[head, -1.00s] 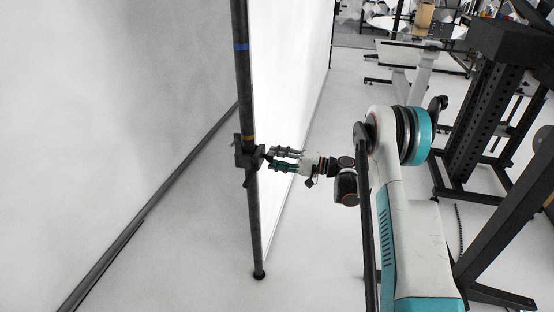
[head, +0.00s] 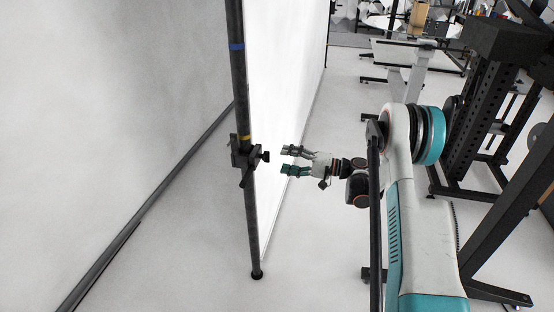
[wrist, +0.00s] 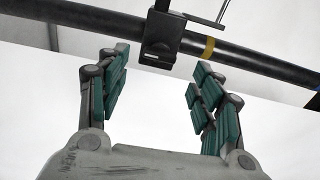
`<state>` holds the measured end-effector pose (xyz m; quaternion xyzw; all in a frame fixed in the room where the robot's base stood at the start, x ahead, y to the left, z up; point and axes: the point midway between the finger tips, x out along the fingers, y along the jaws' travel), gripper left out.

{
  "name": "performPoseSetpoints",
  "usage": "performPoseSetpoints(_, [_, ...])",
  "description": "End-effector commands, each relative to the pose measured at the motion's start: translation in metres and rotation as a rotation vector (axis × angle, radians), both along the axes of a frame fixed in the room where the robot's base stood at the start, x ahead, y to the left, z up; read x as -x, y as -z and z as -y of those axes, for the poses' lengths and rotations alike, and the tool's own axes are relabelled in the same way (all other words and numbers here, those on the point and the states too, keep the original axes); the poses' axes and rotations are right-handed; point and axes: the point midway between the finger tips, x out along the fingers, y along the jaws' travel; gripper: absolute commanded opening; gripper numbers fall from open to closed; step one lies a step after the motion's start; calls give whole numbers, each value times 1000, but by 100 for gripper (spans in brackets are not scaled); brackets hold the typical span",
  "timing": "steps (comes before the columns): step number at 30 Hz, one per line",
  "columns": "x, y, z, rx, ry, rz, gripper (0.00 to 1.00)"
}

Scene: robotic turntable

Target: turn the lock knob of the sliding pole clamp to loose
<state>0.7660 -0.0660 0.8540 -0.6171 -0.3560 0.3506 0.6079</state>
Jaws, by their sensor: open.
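The sliding pole clamp (head: 243,155) is a black block around the dark upright pole (head: 238,85), just below a yellow band. Its lock knob (head: 265,157) is a small black T-shaped piece sticking out to the right. My gripper (head: 284,161) is open and empty to the right of the knob, level with it, with a small gap between them. In the wrist view the clamp (wrist: 161,38) is ahead, roughly centred between the spread green-padded fingers of my gripper (wrist: 162,60). The knob's exact angle is hard to tell.
A bright white panel (head: 280,90) stands behind the pole. The pole's foot (head: 257,274) is on the pale floor. A black frame (head: 480,120) stands at the right beyond my arm. The floor around the pole is clear.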

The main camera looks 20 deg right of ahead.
Motion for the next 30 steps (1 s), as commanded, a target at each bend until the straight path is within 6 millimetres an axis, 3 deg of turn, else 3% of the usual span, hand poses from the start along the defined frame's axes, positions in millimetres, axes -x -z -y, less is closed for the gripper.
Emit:
performPoseSetpoints(6, [21,0,37,0,2,0,60])
performPoseSetpoints(12, [30,0,53,0,1,0,60])
performPoseSetpoints(30, [32,-3,53,4,-1,-3,60])
